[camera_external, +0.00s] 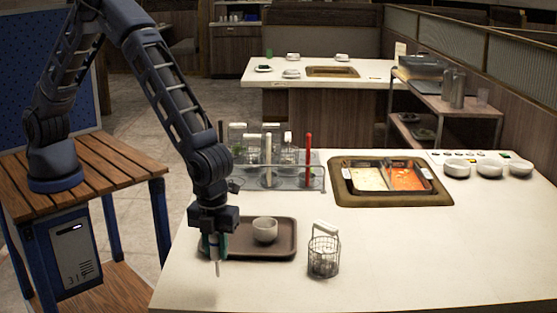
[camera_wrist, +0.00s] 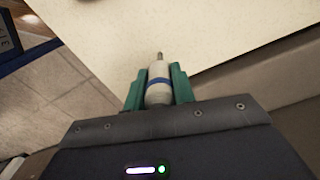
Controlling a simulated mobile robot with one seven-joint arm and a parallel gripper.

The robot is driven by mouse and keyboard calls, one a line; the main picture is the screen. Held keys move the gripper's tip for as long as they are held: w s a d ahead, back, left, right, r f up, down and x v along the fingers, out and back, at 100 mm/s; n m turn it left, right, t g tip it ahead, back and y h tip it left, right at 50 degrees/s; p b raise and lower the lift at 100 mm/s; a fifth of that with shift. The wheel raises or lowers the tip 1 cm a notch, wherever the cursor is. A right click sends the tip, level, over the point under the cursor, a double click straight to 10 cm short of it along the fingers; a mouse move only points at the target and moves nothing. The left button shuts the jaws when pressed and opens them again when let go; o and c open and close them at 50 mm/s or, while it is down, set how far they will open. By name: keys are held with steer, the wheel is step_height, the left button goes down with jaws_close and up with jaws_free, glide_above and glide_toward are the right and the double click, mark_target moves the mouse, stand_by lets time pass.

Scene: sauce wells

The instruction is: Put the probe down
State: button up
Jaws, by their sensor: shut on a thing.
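The probe (camera_wrist: 158,90) is a pale cylinder with a blue band and a thin metal tip. My gripper (camera_wrist: 157,84) is shut on it, one green finger on each side. In the external view my gripper (camera_external: 214,243) points down at the left end of the brown tray (camera_external: 285,249), and the probe (camera_external: 217,268) hangs below the fingers, roughly upright. Its tip appears above the white counter (camera_external: 400,260), near the left edge; whether it touches cannot be told. The fingers hide part of the probe and part of the tray.
A small bowl (camera_external: 265,228) sits on the tray. A wire basket holder (camera_external: 323,252) stands right of it. Behind is a clear rack (camera_external: 315,180) with bottles and a red upright item (camera_external: 308,155). A two-part hot pot (camera_external: 390,180) is set in the counter. The front right is clear.

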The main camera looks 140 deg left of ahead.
mark_target(217, 258)
steer(key=shift+f, duration=1.6)
steer(key=shift+f, duration=0.1)
steer(key=o, duration=1)
